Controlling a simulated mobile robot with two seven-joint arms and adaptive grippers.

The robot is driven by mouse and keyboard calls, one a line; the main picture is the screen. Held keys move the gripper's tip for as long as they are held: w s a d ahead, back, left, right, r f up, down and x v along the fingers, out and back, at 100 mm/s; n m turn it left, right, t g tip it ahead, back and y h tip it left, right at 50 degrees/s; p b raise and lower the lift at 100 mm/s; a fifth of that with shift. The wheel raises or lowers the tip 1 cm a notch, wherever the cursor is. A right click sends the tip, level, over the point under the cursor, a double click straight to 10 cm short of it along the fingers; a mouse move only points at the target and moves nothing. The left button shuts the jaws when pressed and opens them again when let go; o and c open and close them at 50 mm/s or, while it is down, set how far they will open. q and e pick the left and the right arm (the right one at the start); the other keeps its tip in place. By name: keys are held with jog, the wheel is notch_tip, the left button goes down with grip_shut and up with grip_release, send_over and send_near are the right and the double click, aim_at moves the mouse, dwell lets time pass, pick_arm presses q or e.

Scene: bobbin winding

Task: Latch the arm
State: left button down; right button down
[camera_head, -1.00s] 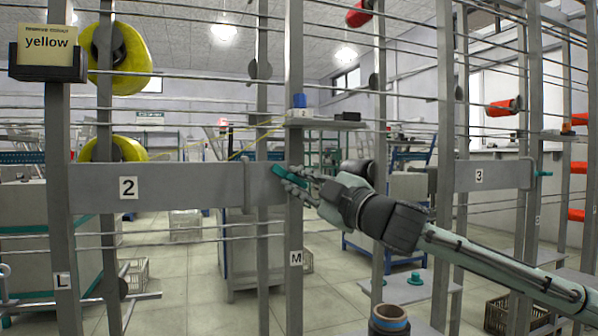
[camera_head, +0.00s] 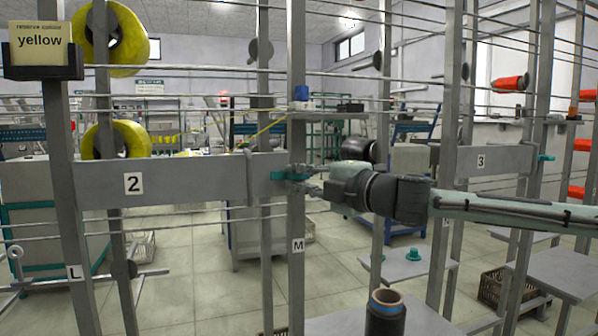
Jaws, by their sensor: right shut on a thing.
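The arm is a grey flat bar marked 2 (camera_head: 190,181), lying level from the post marked L (camera_head: 72,240) to the post marked M (camera_head: 297,220). A teal latch handle (camera_head: 281,175) sits at the bar's right end, by post M. My right gripper (camera_head: 298,177) comes in from the right and is shut on the teal handle; its fingers hide part of the handle. Whether the latch is engaged cannot be told. My left gripper is not in view.
Yellow spools (camera_head: 118,140) hang on the left behind the bar. A small shelf (camera_head: 330,115) with a blue item juts from post M above my gripper. Thin horizontal rods cross the frame. A dark cylinder with a tan top (camera_head: 386,312) stands low in front.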

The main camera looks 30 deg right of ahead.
dwell(0.3)
jog(key=c, duration=1.6)
grip_release()
jog(key=shift+o, duration=0.2)
jog(key=shift+s+r, duration=0.15)
jog(key=shift+s, duration=0.5)
jog(key=s+d, duration=0.2)
jog(key=s, duration=0.8)
jog(key=shift+s, duration=0.3)
jog(key=shift+a+f, duration=0.1)
jog(key=shift+f, duration=0.1)
